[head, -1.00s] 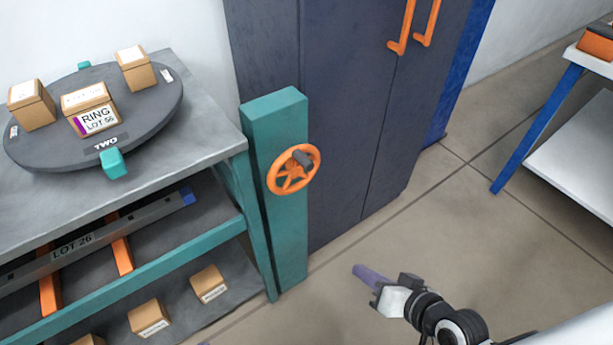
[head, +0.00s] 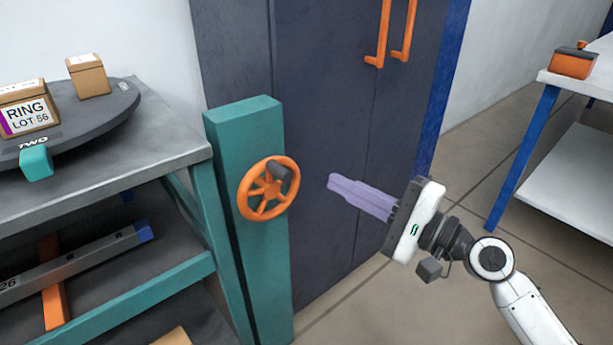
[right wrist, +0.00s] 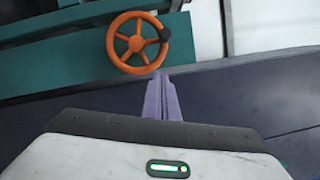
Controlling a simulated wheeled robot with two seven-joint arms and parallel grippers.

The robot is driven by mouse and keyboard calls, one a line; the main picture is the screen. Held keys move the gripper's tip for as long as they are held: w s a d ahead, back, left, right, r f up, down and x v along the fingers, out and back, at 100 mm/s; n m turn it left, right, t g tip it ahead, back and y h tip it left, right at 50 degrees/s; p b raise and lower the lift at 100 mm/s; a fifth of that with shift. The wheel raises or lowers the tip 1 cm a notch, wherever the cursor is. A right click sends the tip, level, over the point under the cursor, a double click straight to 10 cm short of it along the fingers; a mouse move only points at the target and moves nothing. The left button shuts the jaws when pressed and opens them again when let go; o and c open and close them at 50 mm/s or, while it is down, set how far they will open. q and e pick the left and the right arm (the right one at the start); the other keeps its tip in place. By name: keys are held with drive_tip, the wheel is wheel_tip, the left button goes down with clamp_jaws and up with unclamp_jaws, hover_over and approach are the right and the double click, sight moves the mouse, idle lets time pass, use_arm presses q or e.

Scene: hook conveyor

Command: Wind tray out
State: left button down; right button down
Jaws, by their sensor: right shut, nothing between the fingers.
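No tray is clearly seen. My left gripper is not in view.
A grey-topped bench (head: 170,139) with a dark turntable (head: 110,112) carrying boxes stands left of the post. A dark cabinet (head: 320,90) with orange handles is behind. A white table (head: 590,84) stands at right. Floor between is clear.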

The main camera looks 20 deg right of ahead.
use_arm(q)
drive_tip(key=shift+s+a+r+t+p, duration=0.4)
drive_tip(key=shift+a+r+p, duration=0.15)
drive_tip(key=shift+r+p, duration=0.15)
use_arm(e)
drive_tip(key=w+a+r, duration=0.1)
drive_tip(key=w+a, duration=0.1)
drive_tip(key=a, duration=0.4)
drive_tip(key=shift+w+r, duration=0.25)
drive_tip(key=shift+w, duration=0.05)
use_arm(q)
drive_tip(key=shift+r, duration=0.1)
use_arm(e)
drive_tip(key=shift+a, duration=0.1)
use_arm(q)
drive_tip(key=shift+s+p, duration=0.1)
drive_tip(key=shift+p, duration=0.4)
use_arm(e)
drive_tip(key=shift+a+r+n, duration=0.1)
drive_tip(key=shift+n, duration=0.3)
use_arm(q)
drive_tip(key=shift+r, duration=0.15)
use_arm(e)
drive_tip(key=shift+s+a+r, duration=0.1)
